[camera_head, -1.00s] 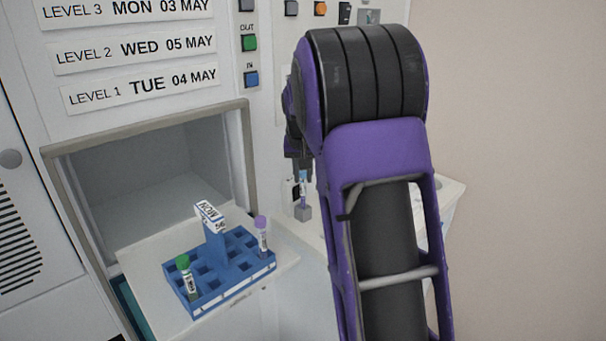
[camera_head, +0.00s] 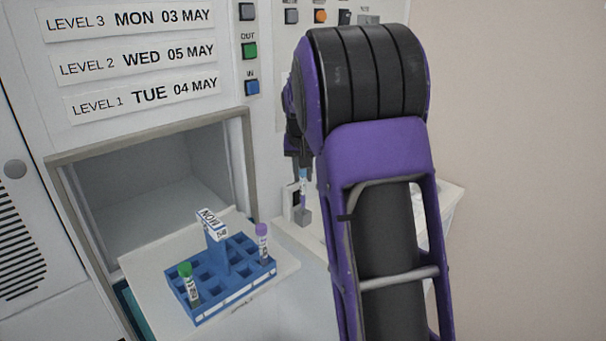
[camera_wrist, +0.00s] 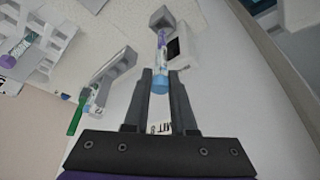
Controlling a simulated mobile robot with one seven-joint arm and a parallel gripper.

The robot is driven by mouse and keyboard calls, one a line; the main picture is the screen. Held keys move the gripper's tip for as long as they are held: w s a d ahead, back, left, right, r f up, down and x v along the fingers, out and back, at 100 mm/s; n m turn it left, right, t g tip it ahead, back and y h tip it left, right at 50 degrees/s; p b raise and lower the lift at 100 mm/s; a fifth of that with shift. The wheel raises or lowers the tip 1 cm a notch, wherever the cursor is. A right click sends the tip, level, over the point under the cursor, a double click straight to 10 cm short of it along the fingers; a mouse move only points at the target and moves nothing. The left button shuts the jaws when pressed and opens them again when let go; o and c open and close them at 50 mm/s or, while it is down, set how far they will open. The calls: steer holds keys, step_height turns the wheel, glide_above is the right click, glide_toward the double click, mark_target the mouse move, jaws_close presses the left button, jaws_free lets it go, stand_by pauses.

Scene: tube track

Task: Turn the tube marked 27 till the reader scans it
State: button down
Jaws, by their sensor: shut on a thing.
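A tube with a light-blue cap (camera_wrist: 160,84) and a pale label stands in a small grey block (camera_wrist: 162,18) in the wrist view. My gripper (camera_wrist: 161,92) is shut on this tube at its cap end. The head view also shows the tube (camera_head: 303,182) upright in its block below my gripper (camera_head: 302,163). The reader, a white box with a dark window (camera_wrist: 173,49), is right beside the tube, apart from my fingers. The number on the tube is too small to read, and I cannot tell which way its label faces.
A blue rack (camera_head: 235,297) with a green-capped tube (camera_head: 187,284), a purple-capped tube (camera_head: 262,243) and a MON tag stands on a pale shelf before an open compartment. A green-capped tube (camera_wrist: 76,116) sits left of my gripper. Buttons (camera_head: 250,50) are on the panel.

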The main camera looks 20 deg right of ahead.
steer(key=c, duration=0.7)
jaws_free()
steer(key=shift+o, duration=0.2)
steer(key=p+v, duration=0.1)
steer(key=v, duration=1.6)
steer(key=shift+r+p, duration=0.2)
steer(key=shift+p, duration=0.1)
